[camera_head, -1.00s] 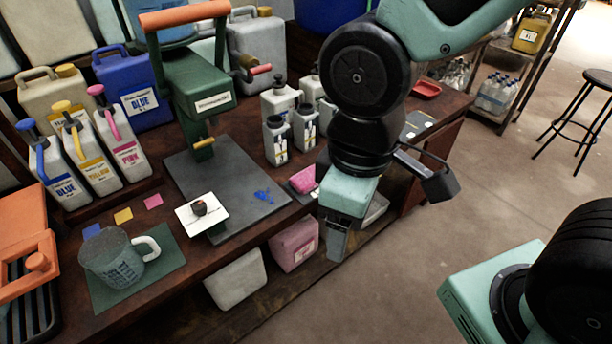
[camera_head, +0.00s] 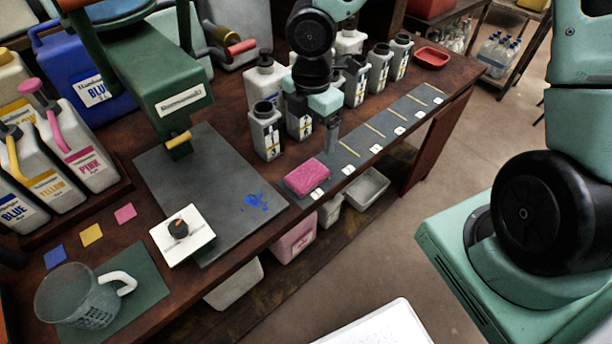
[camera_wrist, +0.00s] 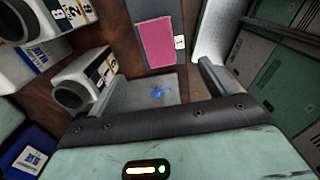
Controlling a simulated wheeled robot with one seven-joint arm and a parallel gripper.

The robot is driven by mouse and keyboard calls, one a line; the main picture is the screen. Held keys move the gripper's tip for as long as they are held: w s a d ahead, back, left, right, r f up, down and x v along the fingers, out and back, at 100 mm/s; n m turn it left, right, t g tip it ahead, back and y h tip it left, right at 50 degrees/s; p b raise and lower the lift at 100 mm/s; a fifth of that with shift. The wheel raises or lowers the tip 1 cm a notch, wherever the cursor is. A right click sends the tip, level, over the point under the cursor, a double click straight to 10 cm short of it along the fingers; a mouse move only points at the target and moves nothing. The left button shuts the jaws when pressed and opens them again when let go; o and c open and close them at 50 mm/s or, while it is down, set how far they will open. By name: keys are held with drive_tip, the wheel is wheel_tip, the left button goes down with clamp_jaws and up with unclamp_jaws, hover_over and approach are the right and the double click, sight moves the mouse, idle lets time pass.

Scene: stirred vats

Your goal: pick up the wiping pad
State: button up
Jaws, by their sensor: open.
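The wiping pad is a pink block (camera_head: 306,177) lying on the near-left end of a dark marked strip on the bench. In the wrist view the pink pad (camera_wrist: 156,43) lies ahead of the fingers, a little above the middle of the gap. My gripper (camera_head: 331,140) hangs above the bench, behind and to the right of the pad, apart from it. In the wrist view my gripper (camera_wrist: 153,78) is open with nothing between its fingers. Its far details are hidden by the wrist in the head view.
Several grey bottles (camera_head: 265,130) stand close behind the pad. A grey board (camera_head: 215,190) with a blue smear (camera_head: 257,202) lies left of it, under a green press (camera_head: 165,85). A clear jug (camera_head: 80,297) and a red tray (camera_head: 431,57) are farther off.

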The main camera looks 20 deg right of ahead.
drive_tip(key=b, duration=0.2)
hover_over(307, 173)
drive_tip(key=f, duration=0.8)
drive_tip(key=shift+s+d, duration=0.2)
drive_tip(key=shift+d, duration=0.1)
drive_tip(key=f, duration=0.3)
drive_tip(key=f+b, duration=0.1)
drive_tip(key=f, duration=0.1)
drive_tip(key=shift+w+a, duration=0.15)
drive_tip(key=shift+a, duration=0.2)
drive_tip(key=c, duration=1.1)
